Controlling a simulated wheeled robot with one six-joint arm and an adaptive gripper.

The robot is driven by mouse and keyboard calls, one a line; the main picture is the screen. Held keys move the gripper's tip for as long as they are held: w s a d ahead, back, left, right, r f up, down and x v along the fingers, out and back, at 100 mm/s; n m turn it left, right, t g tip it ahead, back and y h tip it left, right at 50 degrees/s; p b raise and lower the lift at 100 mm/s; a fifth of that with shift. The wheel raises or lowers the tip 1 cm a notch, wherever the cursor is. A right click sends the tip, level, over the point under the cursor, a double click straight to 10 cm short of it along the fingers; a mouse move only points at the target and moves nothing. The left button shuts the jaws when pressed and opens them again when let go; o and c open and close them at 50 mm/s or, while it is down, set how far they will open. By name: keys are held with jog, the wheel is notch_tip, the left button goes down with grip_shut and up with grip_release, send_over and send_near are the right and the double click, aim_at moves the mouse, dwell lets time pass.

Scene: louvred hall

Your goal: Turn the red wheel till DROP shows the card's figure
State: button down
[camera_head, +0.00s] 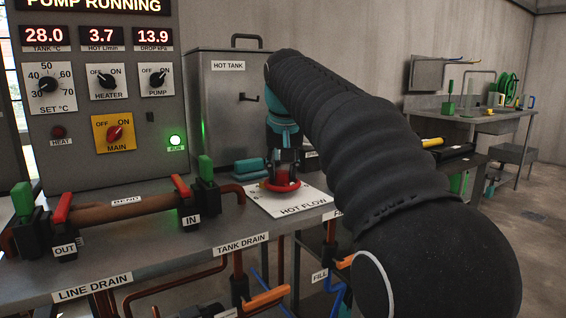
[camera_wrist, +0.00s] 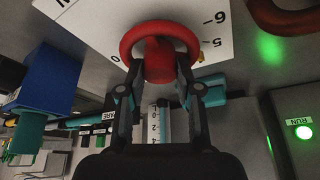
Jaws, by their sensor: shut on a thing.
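The red wheel (camera_head: 281,184) sits on the white HOT FLOW plate (camera_head: 307,203) on the bench. My gripper (camera_head: 285,168) points down over it and is shut on its red hub. In the wrist view the wheel's ring (camera_wrist: 127,42) and hub (camera_wrist: 158,62) show, with my gripper's fingers (camera_wrist: 158,75) on both sides of the hub. The DROP display (camera_head: 153,37) reads 13.9. No card with a figure can be made out.
The panel (camera_head: 80,150) reads PUMP RUNNING, tank 28.0 and hot 3.7; the green RUN lamp (camera_head: 175,141) is lit. Left of the wheel are the IN valve's green lever (camera_head: 206,168) and red levers. The hot tank (camera_head: 225,100) stands behind. A blue block (camera_wrist: 45,85) is nearby in the wrist view.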

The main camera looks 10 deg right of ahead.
jog(key=shift+m+h+p, duration=0.35)
jog(key=shift+m+h, duration=0.15)
jog(key=shift+m, duration=0.8)
jog(key=c, duration=0.8)
grip_release()
jog(key=shift+r, duration=0.1)
jog(key=v, duration=1.1)
jog(key=shift+a+r, duration=0.15)
jog(key=shift+r, duration=0.2)
